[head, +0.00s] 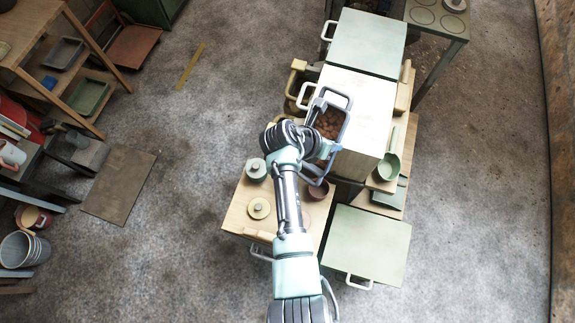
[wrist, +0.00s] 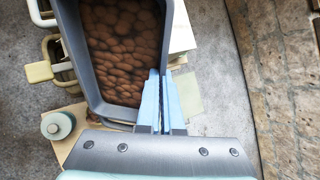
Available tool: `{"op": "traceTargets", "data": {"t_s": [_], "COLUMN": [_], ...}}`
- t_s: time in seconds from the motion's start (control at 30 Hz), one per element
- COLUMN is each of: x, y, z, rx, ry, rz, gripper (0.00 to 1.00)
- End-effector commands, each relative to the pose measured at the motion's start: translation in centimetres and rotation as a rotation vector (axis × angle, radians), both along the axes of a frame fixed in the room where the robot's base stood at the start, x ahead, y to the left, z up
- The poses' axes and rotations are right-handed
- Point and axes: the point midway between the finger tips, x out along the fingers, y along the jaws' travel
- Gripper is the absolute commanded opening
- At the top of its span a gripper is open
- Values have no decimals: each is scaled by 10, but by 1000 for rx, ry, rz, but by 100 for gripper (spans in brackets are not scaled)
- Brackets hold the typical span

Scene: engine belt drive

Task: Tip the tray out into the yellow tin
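A grey tray (head: 347,120) full of brown, rounded pieces (head: 329,123) is held up beside the white cabinet. In the wrist view the tray (wrist: 84,60) fills the upper middle, and its pieces (wrist: 120,45) lie inside it. My gripper (wrist: 161,95) has its pale blue fingers closed on the tray's near right wall. In the head view my gripper (head: 325,150) is at the tray's lower end, partly hidden by my wrist. A yellowish, open container (wrist: 55,68) with a handle shows left of the tray, partly covered by it. I cannot tell for certain whether it is the yellow tin.
The white cabinet (head: 362,105) stands right of the tray. A wooden table (head: 240,213) below holds a green-lidded jar (head: 256,169) and a cream round lid (head: 259,208). A green pan (head: 388,167) sits at the cabinet's right.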

Motion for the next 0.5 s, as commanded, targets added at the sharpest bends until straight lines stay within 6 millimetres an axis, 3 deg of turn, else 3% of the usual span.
{"op": "traceTargets", "data": {"t_s": [0.5], "x": [-2], "y": [5], "z": [-2], "rx": [-53], "ry": [-26], "rz": [1], "gripper": [0]}}
